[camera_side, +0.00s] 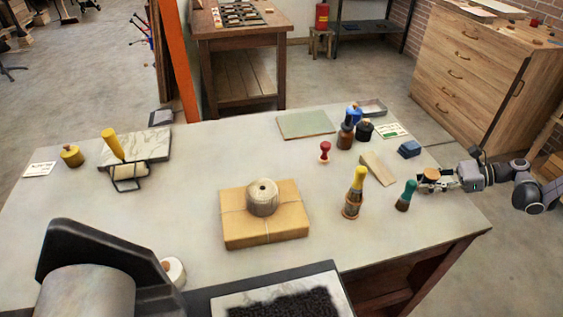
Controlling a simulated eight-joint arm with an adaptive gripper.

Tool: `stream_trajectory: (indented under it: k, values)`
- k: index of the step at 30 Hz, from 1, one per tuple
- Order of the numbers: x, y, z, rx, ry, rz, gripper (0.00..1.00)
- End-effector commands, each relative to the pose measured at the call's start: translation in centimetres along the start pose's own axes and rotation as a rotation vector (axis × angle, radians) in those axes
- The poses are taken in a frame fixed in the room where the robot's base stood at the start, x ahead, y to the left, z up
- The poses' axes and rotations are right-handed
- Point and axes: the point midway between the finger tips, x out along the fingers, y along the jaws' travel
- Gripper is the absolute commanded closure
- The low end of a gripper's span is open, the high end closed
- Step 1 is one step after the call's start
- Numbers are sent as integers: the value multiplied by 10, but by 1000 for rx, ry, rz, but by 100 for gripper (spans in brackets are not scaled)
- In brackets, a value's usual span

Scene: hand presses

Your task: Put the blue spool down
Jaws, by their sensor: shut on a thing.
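My gripper (430,182) reaches in from the right over the table's right edge. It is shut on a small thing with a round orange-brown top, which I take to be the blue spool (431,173). The fingers hide most of its side, and I cannot make out its blue part. It is close above or at the grey tabletop (330,232); I cannot tell whether it touches.
A teal-handled tool (406,195) stands just left of my gripper, with a yellow-topped one (354,192) farther left. A blue block (409,149) and a wooden wedge (378,168) lie behind. A wrapped parcel (240,232) bears a twine roll (262,197). The front right tabletop is clear.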

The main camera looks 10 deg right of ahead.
Motion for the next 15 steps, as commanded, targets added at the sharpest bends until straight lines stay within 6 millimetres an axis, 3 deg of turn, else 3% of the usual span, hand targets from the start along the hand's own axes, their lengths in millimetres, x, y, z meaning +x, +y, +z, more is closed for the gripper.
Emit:
stream_trajectory:
  k: [9,15]
  values:
    - [-14,1,34,0,-1,0,97]
    - [-65,9,41,3,0,-6,97]
